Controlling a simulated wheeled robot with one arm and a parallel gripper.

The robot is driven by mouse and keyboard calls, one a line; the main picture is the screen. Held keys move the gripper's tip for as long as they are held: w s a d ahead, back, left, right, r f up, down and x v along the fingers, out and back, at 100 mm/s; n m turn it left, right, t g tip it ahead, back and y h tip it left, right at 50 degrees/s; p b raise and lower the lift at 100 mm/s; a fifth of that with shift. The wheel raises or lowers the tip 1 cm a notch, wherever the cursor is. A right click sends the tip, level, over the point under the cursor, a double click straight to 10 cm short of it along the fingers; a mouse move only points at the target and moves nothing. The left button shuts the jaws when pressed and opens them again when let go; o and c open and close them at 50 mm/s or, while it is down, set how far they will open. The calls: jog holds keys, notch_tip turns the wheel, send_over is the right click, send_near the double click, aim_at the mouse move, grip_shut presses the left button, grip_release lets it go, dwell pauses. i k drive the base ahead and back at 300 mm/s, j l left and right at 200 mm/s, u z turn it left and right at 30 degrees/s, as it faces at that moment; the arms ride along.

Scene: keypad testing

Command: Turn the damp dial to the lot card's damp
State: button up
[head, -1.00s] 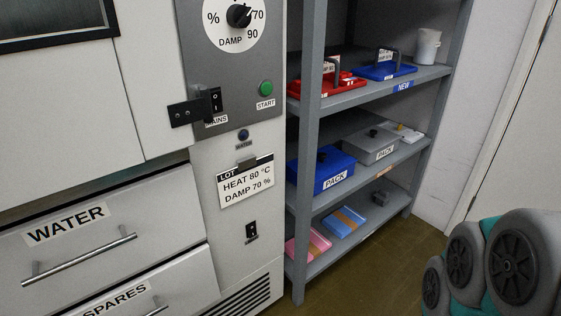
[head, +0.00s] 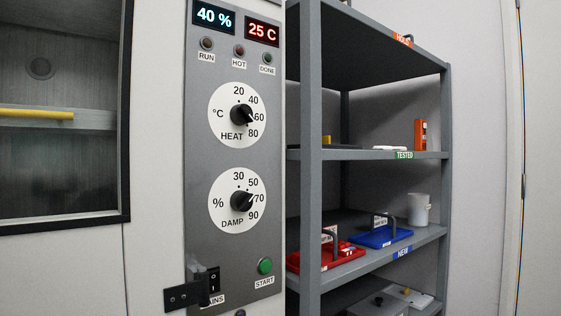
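The damp dial (head: 241,202) is a black knob on a white round scale marked 30, 50, 70 and 90, low on the grey control panel. Its pointer tilts up and right, close to 70; the exact setting is hard to read. The lot card is out of view now; in the earlier head frame it reads HEAT 80 °C, DAMP 70 %. My gripper is not in view, so nothing of mine shows at the dial.
The heat dial (head: 241,115) sits above, pointing near 60. Displays read 40 % (head: 214,17) and 25 C (head: 262,31). The green start button (head: 265,266) and mains switch (head: 214,280) with a dark bracket (head: 187,294) are below. A grey shelf rack (head: 310,150) stands right.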

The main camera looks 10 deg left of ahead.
aim_at(240, 201)
jog(key=k+l+u, duration=0.15)
jog(key=u, duration=0.65)
